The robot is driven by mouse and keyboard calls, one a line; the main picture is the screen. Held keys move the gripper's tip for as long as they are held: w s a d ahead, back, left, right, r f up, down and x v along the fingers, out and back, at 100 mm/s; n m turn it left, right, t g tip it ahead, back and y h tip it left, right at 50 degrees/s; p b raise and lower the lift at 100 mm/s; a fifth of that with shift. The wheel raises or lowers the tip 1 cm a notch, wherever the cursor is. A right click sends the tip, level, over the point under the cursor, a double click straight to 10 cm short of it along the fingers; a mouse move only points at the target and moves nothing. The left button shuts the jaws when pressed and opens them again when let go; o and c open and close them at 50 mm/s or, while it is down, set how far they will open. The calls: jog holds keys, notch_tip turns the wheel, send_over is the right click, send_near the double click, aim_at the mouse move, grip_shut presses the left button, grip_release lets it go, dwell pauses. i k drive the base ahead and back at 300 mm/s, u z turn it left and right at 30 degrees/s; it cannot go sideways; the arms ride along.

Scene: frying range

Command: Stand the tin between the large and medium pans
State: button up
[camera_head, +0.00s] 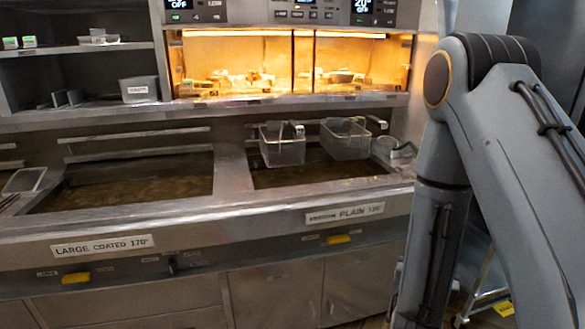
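The large pan (135,190) is a wide sunken fryer vat of brown oil at the left, above the label "LARGE COATED 170°" (102,246). A second oil vat (320,176) lies to its right, above a label (345,212) reading "PLAIN"; its first word is too small to read, so I cannot tell if it says medium. A bare metal strip (233,172) separates the vats. No object is clearly the tin. A small metal container (394,148) stands right of the second vat; I cannot tell what it is. My arm fills the right side; my gripper is out of view.
Two wire baskets (282,150) (345,140) sit at the back of the right vat. A shallow tray (25,181) lies left of the large pan. A grey bin (139,90) stands on the shelf beside a lit warming cabinet (290,65). Yellow handles (76,277) stick out in front.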

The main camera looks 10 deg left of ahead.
aim_at(233, 181)
jog(key=z, duration=0.85)
jog(key=i, duration=1.35)
jog(key=u, duration=2.5)
